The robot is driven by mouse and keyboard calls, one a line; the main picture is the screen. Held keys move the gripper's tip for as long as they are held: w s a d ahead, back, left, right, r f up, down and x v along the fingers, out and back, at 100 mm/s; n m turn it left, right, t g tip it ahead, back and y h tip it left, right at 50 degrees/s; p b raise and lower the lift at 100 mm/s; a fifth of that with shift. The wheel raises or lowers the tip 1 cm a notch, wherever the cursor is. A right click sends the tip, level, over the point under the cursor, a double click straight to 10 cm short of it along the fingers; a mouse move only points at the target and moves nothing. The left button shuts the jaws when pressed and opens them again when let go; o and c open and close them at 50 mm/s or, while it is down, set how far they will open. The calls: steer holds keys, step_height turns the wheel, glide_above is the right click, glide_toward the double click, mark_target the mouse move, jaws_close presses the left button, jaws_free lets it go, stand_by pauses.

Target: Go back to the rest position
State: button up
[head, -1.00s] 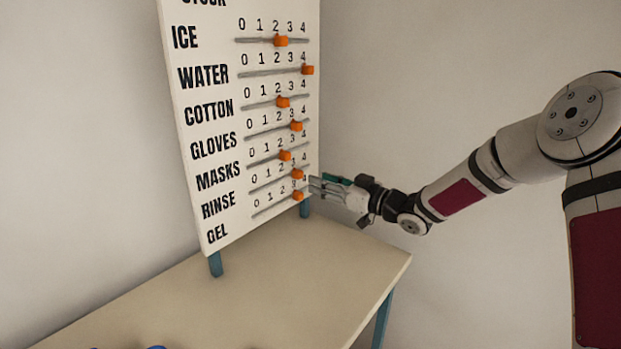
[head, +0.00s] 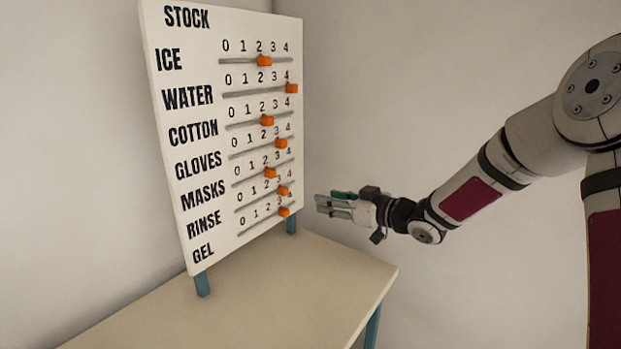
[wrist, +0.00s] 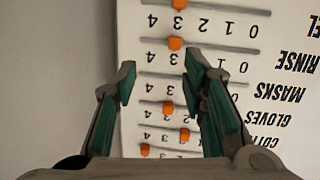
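My gripper (head: 325,203) is in the air to the right of the white stock board (head: 215,205), apart from it. In the wrist view my gripper (wrist: 158,75) shows two green-padded fingers spread wide, with nothing between them but the board and wall behind. The board stands upright on blue legs and carries several orange sliders on grey tracks. The lowest slider, by GEL (head: 284,212), and the one above it (head: 283,190) are nearest to my gripper. In the wrist view the board appears upside down.
The board stands on a beige table (head: 290,290) with a blue leg (head: 372,328). The tabletop in view is bare. Plain walls are behind and to the left. The air right of the board, around my arm, is free.

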steer(key=s+d+r+m+g+h+p, duration=0.1)
steer(key=s+d+r+m+h+p, duration=0.2)
steer(key=s+d+r+h, duration=0.55)
steer(key=s+d+r+m+g+h+p, duration=0.1)
steer(key=s+d+r+m+h+p, duration=0.3)
steer(key=s, duration=0.8)
steer(key=s+r+m+g+p, duration=0.1)
steer(key=s+g, duration=0.1)
steer(key=s, duration=1.2)
steer(key=s+m+g+y+p, duration=0.1)
steer(key=s+g, duration=0.2)
steer(key=s, duration=1.1)
steer(key=shift+s+a+r+m+p, duration=0.15)
steer(key=shift+a+r+m+p, duration=0.15)
steer(key=shift+a+r+m, duration=0.1)
